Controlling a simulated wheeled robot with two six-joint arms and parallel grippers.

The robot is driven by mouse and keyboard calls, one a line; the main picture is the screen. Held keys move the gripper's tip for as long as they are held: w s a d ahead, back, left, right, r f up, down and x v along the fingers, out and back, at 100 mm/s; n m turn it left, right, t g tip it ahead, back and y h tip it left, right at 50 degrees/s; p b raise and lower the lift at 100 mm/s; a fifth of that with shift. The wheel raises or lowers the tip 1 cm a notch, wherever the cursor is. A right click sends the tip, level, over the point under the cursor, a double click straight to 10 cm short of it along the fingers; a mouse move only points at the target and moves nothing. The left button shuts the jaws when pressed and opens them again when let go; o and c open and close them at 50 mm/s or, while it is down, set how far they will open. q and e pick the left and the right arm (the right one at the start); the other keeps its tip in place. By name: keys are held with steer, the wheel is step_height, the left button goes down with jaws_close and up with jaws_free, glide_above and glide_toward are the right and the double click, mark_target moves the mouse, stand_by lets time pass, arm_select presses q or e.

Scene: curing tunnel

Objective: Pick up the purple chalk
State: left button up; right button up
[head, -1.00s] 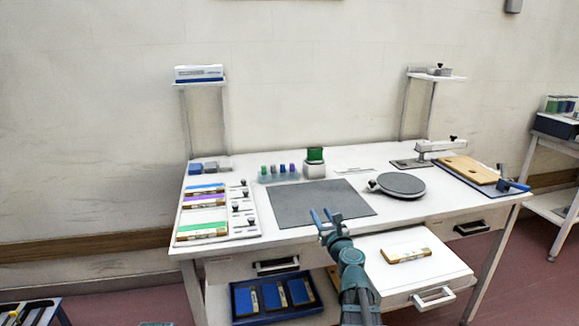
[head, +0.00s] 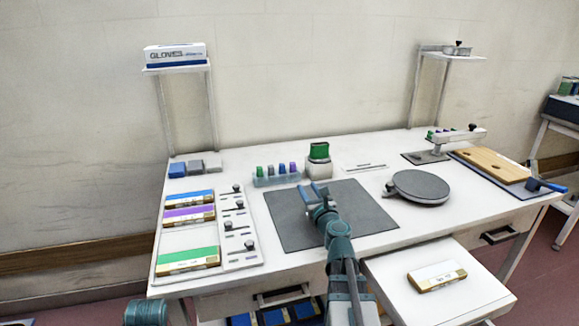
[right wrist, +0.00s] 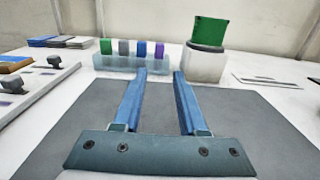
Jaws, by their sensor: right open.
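The purple chalk (head: 293,168) stands upright at the right end of a pale translucent holder (head: 278,181). It also shows in the right wrist view (right wrist: 160,50), just beyond and between my fingertips. Green, grey and blue chalks stand to its left in the holder. My right gripper (head: 315,188) is open and empty above the grey mat, in front of the holder and apart from the chalk. In the right wrist view its two blue fingers (right wrist: 160,73) point toward the holder. The chalk's lower part is inside the holder. My left gripper is out of view.
A white block with a green top (head: 319,162) stands close right of the holder. The grey mat (head: 285,220) is clear around my arm. A round grey turntable (head: 421,187) is to the right, a tray of coloured bars (head: 240,262) to the left. An open drawer (head: 395,270) juts out in front.

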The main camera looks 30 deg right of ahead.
glide_toward(294, 166)
steer(key=shift+x, duration=1.8)
steer(key=shift+w, duration=0.1)
steer(key=x, duration=0.5)
jaws_close()
